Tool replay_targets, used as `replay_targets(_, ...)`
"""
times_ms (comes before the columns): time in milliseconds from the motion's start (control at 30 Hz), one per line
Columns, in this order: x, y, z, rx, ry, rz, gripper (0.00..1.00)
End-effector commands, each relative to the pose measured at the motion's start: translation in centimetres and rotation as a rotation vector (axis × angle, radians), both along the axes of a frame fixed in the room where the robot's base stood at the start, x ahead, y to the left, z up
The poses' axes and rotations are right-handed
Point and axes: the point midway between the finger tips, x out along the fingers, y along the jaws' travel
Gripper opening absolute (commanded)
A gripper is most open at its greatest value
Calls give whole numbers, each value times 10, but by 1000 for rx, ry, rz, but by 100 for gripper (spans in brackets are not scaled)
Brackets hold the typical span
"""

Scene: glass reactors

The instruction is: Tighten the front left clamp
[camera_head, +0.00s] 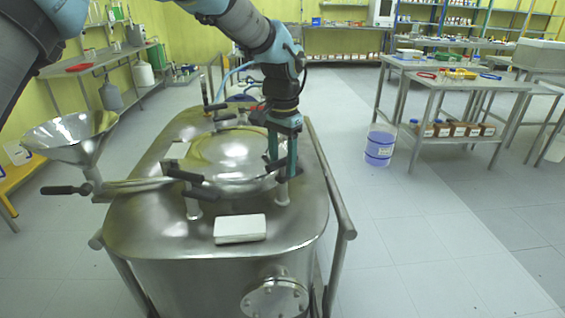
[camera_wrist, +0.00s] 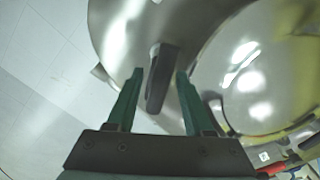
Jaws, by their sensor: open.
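The steel reactor (camera_head: 215,222) has a domed round lid (camera_head: 235,152) with clamps around its rim. The front left clamp (camera_head: 193,208) has a pale foot, with a black handle (camera_head: 185,176) at the lid's front left edge. My gripper (camera_head: 287,168) points down at the lid's right edge, by the front right clamp (camera_head: 282,193), apart from the front left one. In the wrist view my gripper (camera_wrist: 158,74) is open, its green fingers on either side of a black clamp handle (camera_wrist: 158,85). I cannot tell whether they touch it.
A steel funnel (camera_head: 70,135) stands at the reactor's left. A white box (camera_head: 240,228) lies on its front top. A side rail (camera_head: 338,190) runs along its right. A blue bucket (camera_head: 380,145) and a steel table (camera_head: 450,85) stand further right. Floor between is clear.

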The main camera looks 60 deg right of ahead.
Motion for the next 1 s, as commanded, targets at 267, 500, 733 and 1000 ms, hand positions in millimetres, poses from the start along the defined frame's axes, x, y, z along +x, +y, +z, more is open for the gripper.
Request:
replay_targets(267,0,0,-14,0,0,0,52)
replay_targets(500,0,0,-14,-1,0,1,46)
replay_targets(733,0,0,-13,-1,0,1,20)
replay_targets(1000,0,0,-13,-1,0,1,0)
